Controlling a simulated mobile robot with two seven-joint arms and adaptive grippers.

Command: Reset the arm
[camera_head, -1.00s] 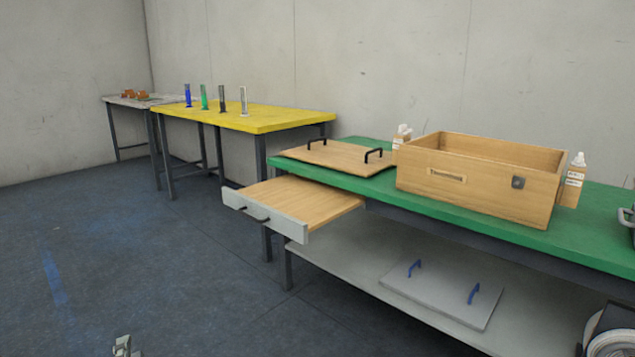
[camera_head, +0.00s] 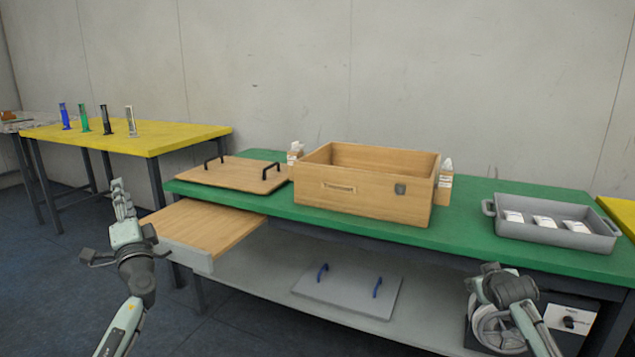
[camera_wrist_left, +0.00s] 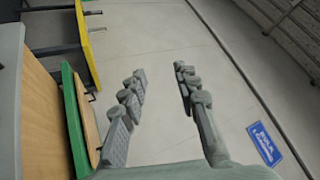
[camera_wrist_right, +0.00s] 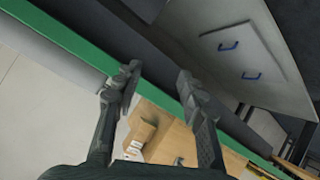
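My left gripper (camera_head: 119,192) is raised at the left of the head view, in front of the open drawer. In the left wrist view its two fingers (camera_wrist_left: 160,80) stand apart with nothing between them. My right gripper (camera_head: 490,270) is at the lower right of the head view, in front of the green table's front edge. In the right wrist view its fingers (camera_wrist_right: 158,82) are apart and empty, with the table edge and the wooden box behind them.
A drawer (camera_head: 205,228) juts out at the left. A grey lid (camera_head: 345,288) lies on the lower shelf.

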